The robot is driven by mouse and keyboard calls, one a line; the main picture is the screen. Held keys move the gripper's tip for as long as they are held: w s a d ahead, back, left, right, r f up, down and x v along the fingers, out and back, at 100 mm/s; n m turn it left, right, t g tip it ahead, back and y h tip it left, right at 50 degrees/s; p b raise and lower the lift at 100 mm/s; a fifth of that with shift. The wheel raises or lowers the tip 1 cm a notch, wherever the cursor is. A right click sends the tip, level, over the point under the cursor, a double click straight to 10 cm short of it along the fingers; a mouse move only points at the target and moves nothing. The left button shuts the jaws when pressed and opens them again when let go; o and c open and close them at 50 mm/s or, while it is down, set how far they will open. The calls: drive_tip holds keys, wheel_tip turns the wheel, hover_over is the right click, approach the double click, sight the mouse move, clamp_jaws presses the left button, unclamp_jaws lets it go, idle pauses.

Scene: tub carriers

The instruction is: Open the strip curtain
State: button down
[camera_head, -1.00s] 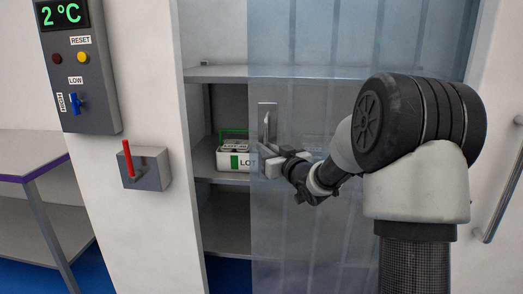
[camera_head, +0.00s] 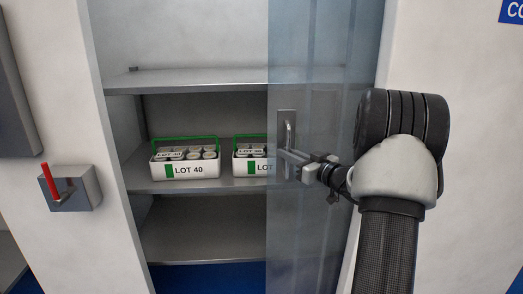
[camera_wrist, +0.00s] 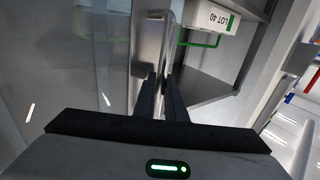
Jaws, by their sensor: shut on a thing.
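The strip curtain (camera_head: 315,225) is a see-through bluish sheet bunched over the right part of the cabinet opening. Its left edge carries a metal plate with an upright handle (camera_head: 289,130). My gripper (camera_head: 287,160) is shut on the handle, near its lower part. In the wrist view the two dark fingers (camera_wrist: 160,95) close together at the handle (camera_wrist: 151,45), with the curtain to their left. The left part of the opening is uncovered.
A carrier marked LOT 40 (camera_head: 186,160) with a green handle stands on the middle shelf (camera_head: 222,185). A second carrier (camera_head: 250,153) stands to its right, partly behind the curtain edge. A grey box with a red lever (camera_head: 70,188) is on the left wall.

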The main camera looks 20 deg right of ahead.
drive_tip(key=d, duration=0.1)
drive_tip(key=s+d, duration=0.1)
drive_tip(key=d, duration=0.2)
drive_tip(key=shift+s+d+f+p, duration=0.1)
drive_tip(key=shift+s+d+p, duration=0.15)
drive_tip(key=shift+d+p, duration=0.1)
drive_tip(key=c, duration=1.8)
unclamp_jaws()
drive_tip(key=v, duration=1.7)
drive_tip(key=shift+s, duration=0.25)
